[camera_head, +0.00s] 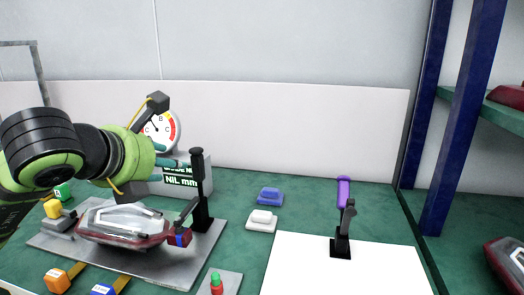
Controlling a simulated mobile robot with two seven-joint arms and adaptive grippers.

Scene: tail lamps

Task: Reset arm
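My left arm comes in from the left in the head view, over the grey fixture plate (160,268). My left gripper (174,155) points right, above the tail lamp and in front of the display. The red and clear tail lamp (122,224) lies on the plate below the arm. A black upright clamp (201,190) stands at the plate's right side, just right of the gripper. My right arm and gripper are not in view.
A dial gauge (162,130) and a display box (180,182) stand behind the arm. Blue (270,196) and white (262,220) blocks lie mid-table. A purple-handled clamp (342,215) stands on a white board (385,270). A blue-post shelf (466,110) with red lamps is at right.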

